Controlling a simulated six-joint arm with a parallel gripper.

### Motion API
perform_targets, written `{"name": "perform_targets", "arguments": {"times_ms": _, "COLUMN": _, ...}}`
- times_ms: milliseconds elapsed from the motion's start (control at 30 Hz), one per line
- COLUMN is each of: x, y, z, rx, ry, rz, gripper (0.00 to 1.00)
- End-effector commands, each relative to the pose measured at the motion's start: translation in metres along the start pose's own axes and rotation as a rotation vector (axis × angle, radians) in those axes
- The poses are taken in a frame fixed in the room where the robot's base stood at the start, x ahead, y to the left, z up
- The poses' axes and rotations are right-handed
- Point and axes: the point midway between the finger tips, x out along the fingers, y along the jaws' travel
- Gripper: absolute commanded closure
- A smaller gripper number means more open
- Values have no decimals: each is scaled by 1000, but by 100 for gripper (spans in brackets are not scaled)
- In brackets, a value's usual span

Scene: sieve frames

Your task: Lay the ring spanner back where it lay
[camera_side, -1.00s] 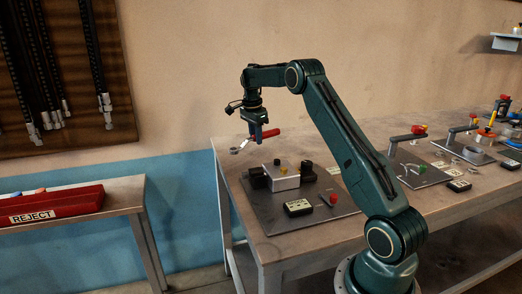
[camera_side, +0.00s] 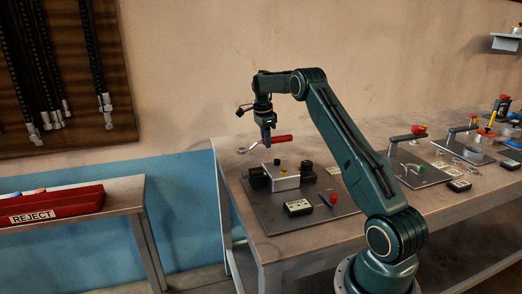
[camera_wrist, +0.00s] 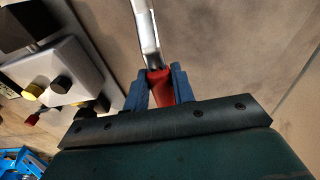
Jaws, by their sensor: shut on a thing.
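The ring spanner, with a red handle (camera_side: 282,138) and a silver metal shank (camera_side: 249,147), is held level in my gripper (camera_side: 267,141). Its ring end points left in the side view. In the wrist view my gripper (camera_wrist: 158,88) has its blue fingers shut on the red handle (camera_wrist: 160,84), and the silver shank (camera_wrist: 146,32) runs out of the top of the picture. The spanner is above the far left part of the bench (camera_side: 228,160), behind the fixture block; its exact height is hard to tell.
A grey block with knobs (camera_side: 286,183) and black clamps stands on a dark plate (camera_side: 262,212). A black labelled box (camera_side: 298,207) and a red knob (camera_side: 334,198) are at its front. A red REJECT tray (camera_side: 60,206) stands on a separate table. Other stations fill the right.

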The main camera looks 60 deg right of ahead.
Motion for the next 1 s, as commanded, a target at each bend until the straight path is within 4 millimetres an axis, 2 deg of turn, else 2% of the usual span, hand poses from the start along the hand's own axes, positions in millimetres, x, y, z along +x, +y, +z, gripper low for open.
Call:
{"name": "perform_targets", "arguments": {"times_ms": 333, "x": 10, "y": 0, "z": 1, "rx": -1, "ry": 0, "rz": -1, "gripper": 100}}
{"name": "perform_targets", "arguments": {"times_ms": 700, "x": 44, "y": -1, "z": 5, "rx": 0, "ry": -1, "rz": -3, "gripper": 100}}
{"name": "perform_targets", "arguments": {"times_ms": 1000, "x": 45, "y": -1, "z": 5, "rx": 0, "ry": -1, "rz": -3, "gripper": 100}}
